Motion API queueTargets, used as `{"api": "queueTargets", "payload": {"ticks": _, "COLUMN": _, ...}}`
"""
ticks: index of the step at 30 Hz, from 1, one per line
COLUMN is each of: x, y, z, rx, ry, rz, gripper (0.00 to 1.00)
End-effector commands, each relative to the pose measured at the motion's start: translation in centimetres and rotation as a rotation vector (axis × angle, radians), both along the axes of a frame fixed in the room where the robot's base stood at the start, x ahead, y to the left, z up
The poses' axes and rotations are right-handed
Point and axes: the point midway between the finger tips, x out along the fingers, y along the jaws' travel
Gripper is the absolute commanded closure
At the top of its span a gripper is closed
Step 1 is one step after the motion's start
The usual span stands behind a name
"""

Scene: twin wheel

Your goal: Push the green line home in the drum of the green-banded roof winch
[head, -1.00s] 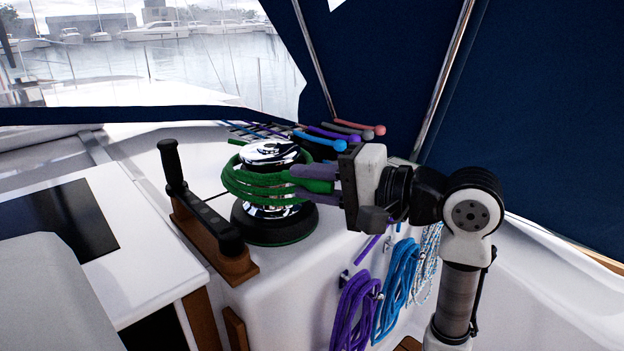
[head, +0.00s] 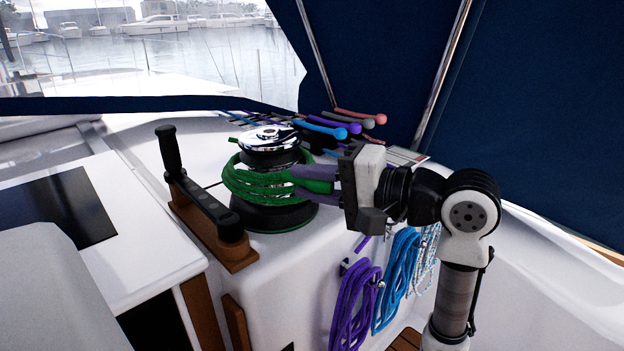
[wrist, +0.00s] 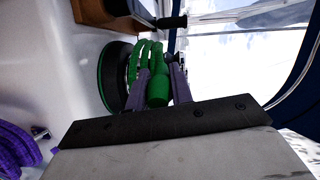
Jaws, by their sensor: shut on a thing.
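The roof winch (head: 271,148) has a chrome top and a dark base with a green band (head: 283,229). The green line (head: 250,183) lies in several turns around its drum, low on it, with bare drum showing above the turns. My gripper (head: 317,184) is on the right side of the winch, its fingers shut on the green line close to the drum. In the wrist view the line (wrist: 158,88) shows between the two purple-grey fingers, with the turns and the base's green rim beyond. The far side of the drum is hidden.
A black winch handle (head: 205,205) in a wooden holder stands just left of the winch. Clutch levers with coloured ends (head: 341,133) lie behind it. Coiled purple (head: 352,305) and blue (head: 397,280) ropes hang below on the right. Blue canvas closes the right side.

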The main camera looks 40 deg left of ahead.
Motion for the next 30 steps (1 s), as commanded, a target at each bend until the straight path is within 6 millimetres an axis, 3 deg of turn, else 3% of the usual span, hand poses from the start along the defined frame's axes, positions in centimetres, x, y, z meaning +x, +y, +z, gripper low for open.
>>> {"api": "queueTargets", "payload": {"ticks": 24, "x": 0.0, "y": 0.0, "z": -2.0, "rx": 0.0, "ry": 0.0, "rz": 0.0, "gripper": 1.0}}
{"api": "queueTargets", "payload": {"ticks": 25, "x": 0.0, "y": 0.0, "z": -2.0, "rx": 0.0, "ry": 0.0, "rz": 0.0, "gripper": 0.74}}
{"api": "queueTargets", "payload": {"ticks": 30, "x": 0.0, "y": 0.0, "z": -1.9, "rx": 0.0, "ry": 0.0, "rz": 0.0, "gripper": 0.52}}
